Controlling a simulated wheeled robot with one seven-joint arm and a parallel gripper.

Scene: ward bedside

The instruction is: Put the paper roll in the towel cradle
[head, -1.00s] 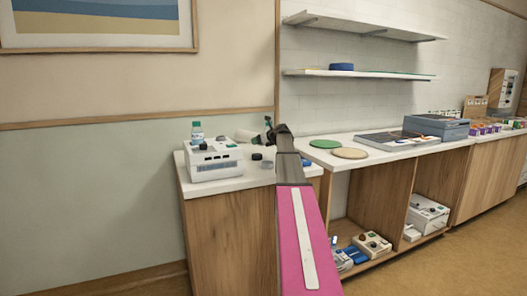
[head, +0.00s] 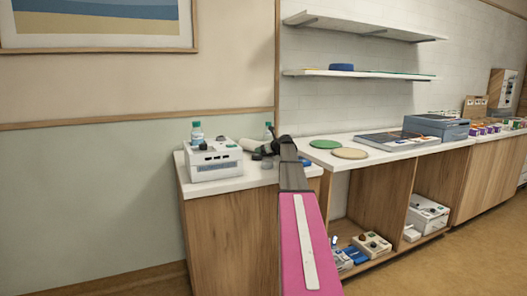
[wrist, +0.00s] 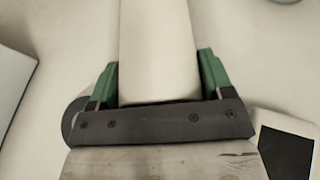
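The paper roll (wrist: 158,50) is a pale cream cylinder that fills the middle of the wrist view, its long side running away from my gripper. My gripper (wrist: 158,75) has one green finger on each side of the roll, very close to it. I cannot tell whether the fingers press on it. In the head view the roll (head: 250,144) lies on the left counter behind the white device, partly covered by my gripper (head: 265,146). I cannot make out a towel cradle in these views.
A white device (head: 214,160) and a teal-capped bottle (head: 197,132) stand left of the roll; another bottle (head: 268,131) is behind my gripper. Small dark round items lie close by. The right counter holds a green disc (head: 324,144), a tan disc (head: 350,153) and a grey-blue box (head: 436,127).

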